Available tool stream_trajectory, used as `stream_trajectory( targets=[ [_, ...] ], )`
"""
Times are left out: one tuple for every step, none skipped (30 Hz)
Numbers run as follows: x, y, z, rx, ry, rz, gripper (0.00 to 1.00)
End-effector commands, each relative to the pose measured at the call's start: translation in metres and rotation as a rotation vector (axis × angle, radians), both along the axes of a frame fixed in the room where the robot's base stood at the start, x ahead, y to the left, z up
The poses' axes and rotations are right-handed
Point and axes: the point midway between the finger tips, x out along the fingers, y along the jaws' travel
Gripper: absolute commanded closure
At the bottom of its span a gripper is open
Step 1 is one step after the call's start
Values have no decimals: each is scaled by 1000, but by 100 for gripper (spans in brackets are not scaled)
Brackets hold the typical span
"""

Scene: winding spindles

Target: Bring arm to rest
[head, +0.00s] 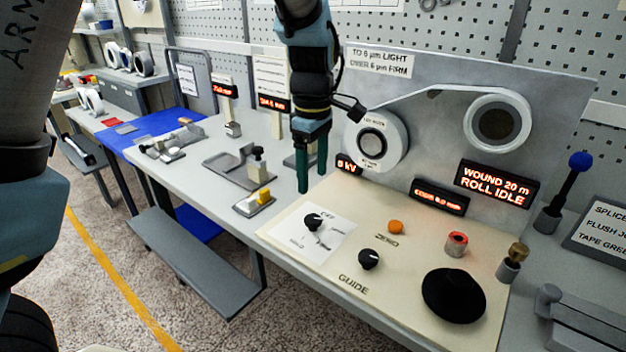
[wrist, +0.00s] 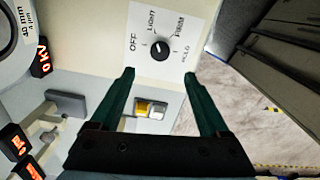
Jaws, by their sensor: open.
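My gripper (head: 311,187) points down with green fingers, above the rear left edge of the cream control panel (head: 375,283). In the wrist view my gripper (wrist: 170,75) is open, its two fingers apart with nothing held between them. The black selector knob (head: 313,221) with its OFF, LIGHT, FIRM and HOLD label lies just in front of the fingers. The same knob (wrist: 160,50) shows in the wrist view beyond the fingertips, apart from them. The dial scale on the head view label is too small to read fully.
A winding machine with a left spool (head: 371,142) and a right spool (head: 499,123) stands behind the panel. A large black knob (head: 453,296), an orange button (head: 395,227) and a blue-topped lever (head: 567,190) are to the right. A yellow-topped block (head: 262,197) sits near my gripper.

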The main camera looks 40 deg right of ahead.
Motion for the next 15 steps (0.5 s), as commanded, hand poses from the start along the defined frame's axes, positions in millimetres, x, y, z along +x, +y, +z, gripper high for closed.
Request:
stream_trajectory(
  targets=[
    [0,0,0,0,0,0,21],
    [0,0,0,0,0,0,21],
    [0,0,0,0,0,0,21],
    [0,0,0,0,0,0,21],
    [0,0,0,0,0,0,21],
    [0,0,0,0,0,0,21],
    [0,0,0,0,0,0,21],
    [0,0,0,0,0,0,21],
    [0,0,0,0,0,0,21],
    [0,0,0,0,0,0,21],
    [0,0,0,0,0,0,21],
    [0,0,0,-1,0,0,21],
    [1,1,0,-1,0,0,21],
    [2,2,0,-1,0,0,21],
    [6,6,0,-2,0,-1,21]
  ],
)
